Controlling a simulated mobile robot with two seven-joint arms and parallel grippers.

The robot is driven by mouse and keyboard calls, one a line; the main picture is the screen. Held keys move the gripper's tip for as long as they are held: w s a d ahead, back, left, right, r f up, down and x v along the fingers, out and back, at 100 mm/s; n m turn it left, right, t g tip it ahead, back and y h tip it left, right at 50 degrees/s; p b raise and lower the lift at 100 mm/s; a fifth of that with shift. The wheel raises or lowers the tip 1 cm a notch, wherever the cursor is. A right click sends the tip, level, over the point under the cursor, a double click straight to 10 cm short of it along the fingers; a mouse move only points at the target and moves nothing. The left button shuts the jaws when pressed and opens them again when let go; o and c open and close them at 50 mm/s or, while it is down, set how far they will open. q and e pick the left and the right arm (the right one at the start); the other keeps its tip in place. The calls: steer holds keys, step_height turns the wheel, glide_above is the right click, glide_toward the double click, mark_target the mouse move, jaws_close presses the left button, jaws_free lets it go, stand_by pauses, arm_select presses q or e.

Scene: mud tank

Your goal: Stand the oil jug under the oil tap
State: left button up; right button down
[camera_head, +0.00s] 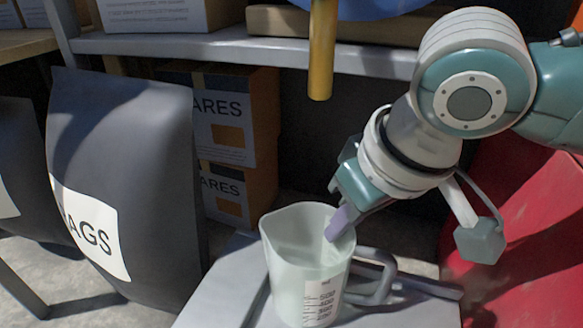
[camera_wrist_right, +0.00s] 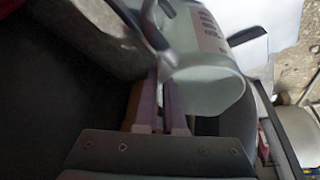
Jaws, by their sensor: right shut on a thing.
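The oil jug (camera_head: 290,252) is a pale, translucent measuring jug with printed graduations and a grey handle. It is roughly upright, over a light grey surface in the head view; I cannot tell whether its base touches. My right gripper (camera_head: 342,221) is shut on the jug's rim at the right. The wrist view shows the purple fingers (camera_wrist_right: 160,105) at the rim of the jug (camera_wrist_right: 212,78). The oil tap (camera_head: 321,55), a brass pipe, hangs down at the top of the head view, above the jug in the picture. My left gripper is not in view.
The light grey surface (camera_head: 210,290) lies below the jug. A dark sack (camera_head: 130,170) stands at the left. Orange cartons (camera_head: 240,125) stand behind, under a grey shelf (camera_head: 200,45). A red surface (camera_head: 530,220) is at the right, beside my arm.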

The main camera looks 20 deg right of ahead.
steer(key=c, duration=1.5)
jaws_free()
steer(key=shift+f, duration=0.1)
steer(key=o, duration=0.5)
steer(key=p+v, duration=0.5)
steer(key=v, duration=0.7)
